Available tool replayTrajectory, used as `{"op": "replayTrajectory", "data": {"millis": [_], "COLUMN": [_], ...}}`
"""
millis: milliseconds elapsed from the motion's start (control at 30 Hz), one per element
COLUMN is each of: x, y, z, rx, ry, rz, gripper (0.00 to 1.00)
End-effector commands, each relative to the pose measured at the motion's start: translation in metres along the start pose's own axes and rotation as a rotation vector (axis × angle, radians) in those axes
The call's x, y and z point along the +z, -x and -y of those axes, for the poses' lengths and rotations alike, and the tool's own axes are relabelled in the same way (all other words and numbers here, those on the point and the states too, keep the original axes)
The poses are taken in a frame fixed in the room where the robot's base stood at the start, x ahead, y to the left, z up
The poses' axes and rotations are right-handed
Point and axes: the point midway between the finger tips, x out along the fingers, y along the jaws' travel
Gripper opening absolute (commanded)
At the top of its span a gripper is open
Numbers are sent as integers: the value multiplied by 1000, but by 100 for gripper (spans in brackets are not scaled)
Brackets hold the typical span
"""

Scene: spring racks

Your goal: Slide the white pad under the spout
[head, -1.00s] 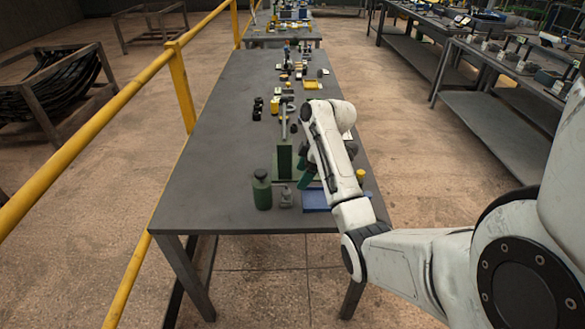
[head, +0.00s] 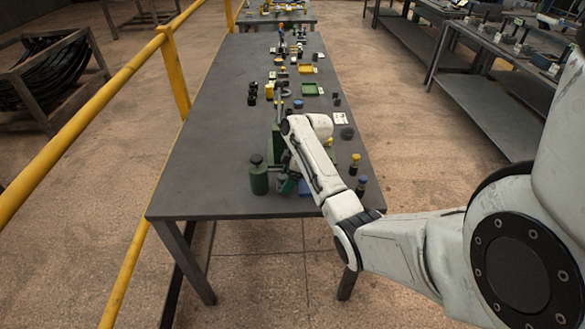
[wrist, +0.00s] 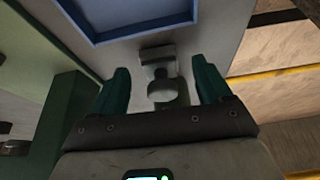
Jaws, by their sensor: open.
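A flat white square (head: 341,118), which may be the pad, lies on the table right of my arm in the head view. A green stand (head: 275,140) with an upright grey post (head: 280,106) stands partly behind my arm; I cannot make out a clear spout. My gripper (wrist: 160,85) is open, its two green fingers apart on either side of a small grey block with a round knob (wrist: 160,58). I cannot tell if they touch it. In the head view my gripper (head: 287,184) is low near the front edge, partly hidden by my arm.
A green bottle (head: 259,178) stands left of my gripper. A blue tray (wrist: 125,35) lies beyond the grey block. The table's left side is clear. A yellow rail (head: 90,105) runs alongside.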

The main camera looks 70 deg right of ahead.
Motion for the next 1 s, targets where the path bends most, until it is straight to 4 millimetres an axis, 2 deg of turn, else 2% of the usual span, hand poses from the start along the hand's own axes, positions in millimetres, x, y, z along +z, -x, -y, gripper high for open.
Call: {"op": "replayTrajectory", "data": {"millis": [200,500,1000], "x": [0,0,0], "y": [-14,-14,-14], "z": [0,0,0], "rx": [1,1,1], "ry": [1,1,0], "rz": [0,0,0], "gripper": [78,78,30]}}
